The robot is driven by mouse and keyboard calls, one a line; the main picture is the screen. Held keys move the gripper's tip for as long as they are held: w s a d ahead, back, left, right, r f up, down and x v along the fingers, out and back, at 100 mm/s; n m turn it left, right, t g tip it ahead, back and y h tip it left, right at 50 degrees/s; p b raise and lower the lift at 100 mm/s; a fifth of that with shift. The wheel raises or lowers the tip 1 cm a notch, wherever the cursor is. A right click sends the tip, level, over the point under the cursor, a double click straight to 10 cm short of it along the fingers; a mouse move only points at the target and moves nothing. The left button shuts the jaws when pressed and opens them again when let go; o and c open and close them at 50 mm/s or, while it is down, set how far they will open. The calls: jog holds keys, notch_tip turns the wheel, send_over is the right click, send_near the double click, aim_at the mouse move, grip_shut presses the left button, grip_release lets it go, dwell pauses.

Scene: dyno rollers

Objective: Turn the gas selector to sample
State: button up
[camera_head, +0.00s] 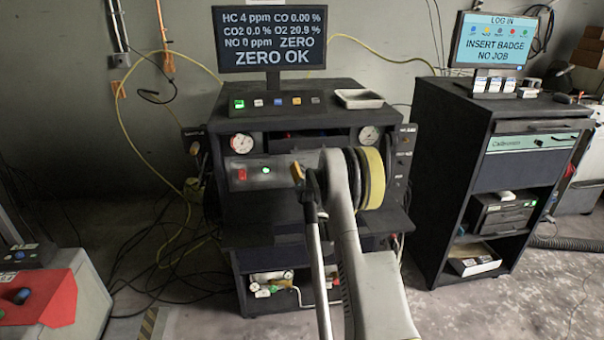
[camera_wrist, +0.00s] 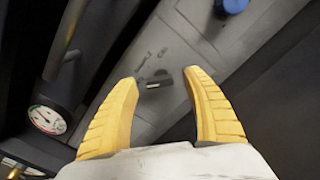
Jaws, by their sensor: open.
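A small black selector knob (camera_wrist: 153,82) with a pale mark sits on a grey panel in the wrist view. Small lettering is printed beside it, too blurred to read surely. My gripper (camera_wrist: 161,77) is open, with its two yellow fingers on either side of the knob in the picture. I cannot tell whether they touch it. In the head view my gripper (camera_head: 297,173) is in front of the analyser bench's grey front panel (camera_head: 252,180). One yellow finger shows there. The selector is hidden behind my arm in that view.
A blue knob (camera_wrist: 235,5) and a round gauge (camera_wrist: 47,119) lie near the fingers. The front panel carries a red switch (camera_head: 242,174) and a green light (camera_head: 265,170). A monitor (camera_head: 269,39) reads ZERO OK. A dark cabinet (camera_head: 452,150) stands at right.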

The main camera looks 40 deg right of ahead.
jog(key=shift+x, duration=1.25)
jog(key=c, duration=1.2)
jog(key=m+b, duration=0.1)
jog(key=m, duration=0.3)
jog(key=shift+m, duration=0.3)
jog(key=shift+d+m+b, duration=0.1)
jog(key=shift+m+b, duration=0.35)
jog(key=shift+m, duration=2.15)
